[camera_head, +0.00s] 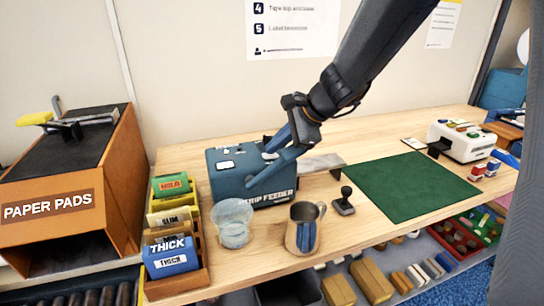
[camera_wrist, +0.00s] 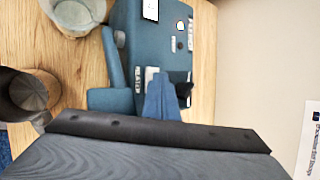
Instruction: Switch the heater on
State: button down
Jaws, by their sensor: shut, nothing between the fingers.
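A blue box marked STRIP FEEDER (camera_head: 245,190) stands on the wooden bench left of centre. I cannot tell whether any switch is on or off. My gripper (camera_head: 270,151) is shut and empty, with its blue fingers over the top of the box. It also shows in the wrist view (camera_wrist: 160,80). I cannot tell whether the fingertips touch the box.
A clear cup (camera_head: 233,222) and a metal jug (camera_head: 303,230) stand in front of the box, with a black-knobbed tool (camera_head: 344,202) to their right. A green mat (camera_head: 410,185) lies bare farther right. A white machine (camera_head: 462,140) stands beyond it.

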aim_at(271, 157)
dwell(0.3)
jog(key=shift+a+r+p, duration=0.25)
jog(key=shift+r+p, duration=0.25)
jog(key=r+p, duration=0.4)
jog(key=r, duration=0.1)
jog(key=shift+s+a, duration=0.2)
jog(key=shift+a, duration=0.1)
dwell(0.3)
